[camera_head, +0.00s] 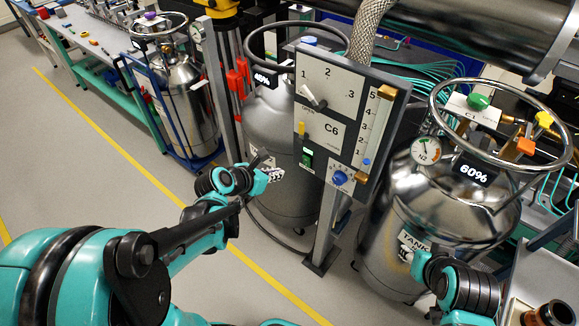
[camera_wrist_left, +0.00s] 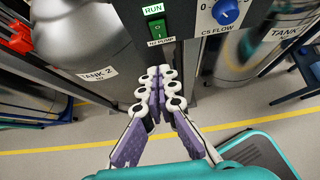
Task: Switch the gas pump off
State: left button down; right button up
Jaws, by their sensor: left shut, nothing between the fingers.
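The panel marked C6 (camera_head: 331,128) carries a green rocker switch (camera_head: 307,158) near its lower left. In the left wrist view the switch (camera_wrist_left: 157,28) sits under a green RUN sign (camera_wrist_left: 153,9) and above an N2 PUMP label (camera_wrist_left: 161,41). My left gripper (camera_head: 279,173) is shut and empty, just left of and slightly below the switch in the head view. In the left wrist view its closed fingertips (camera_wrist_left: 155,72) are below the switch, with a visible gap in the picture. Part of my right arm shows at lower right; its gripper cannot be made out.
A blue knob (camera_head: 340,178) sits right of the switch. A selector knob (camera_head: 314,98) is higher on the panel. Steel tanks stand behind at 45% (camera_head: 265,78) and to the right at 60% (camera_head: 473,173). A grey post (camera_head: 327,230) supports the panel. Floor at left is open.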

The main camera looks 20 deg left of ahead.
aim_at(305, 159)
pick_arm(q)
jog(key=b+x, duration=0.1)
jog(key=x, duration=0.3)
jog(key=w+r+b+x, duration=0.1)
jog(key=b+x, duration=0.1)
jog(key=x, duration=0.2)
jog(key=r+b+x, duration=0.1)
jog(key=x, duration=0.3)
jog(key=shift+w+d+b, duration=0.3)
jog(key=shift+w+b, duration=0.05)
jog(key=shift+w, duration=0.05)
jog(key=shift+w+d+r, duration=0.15)
jog(key=shift+w, duration=0.2)
jog(key=shift+r, duration=0.15)
jog(key=shift+r+p, duration=0.7)
jog(key=shift+p, duration=0.1)
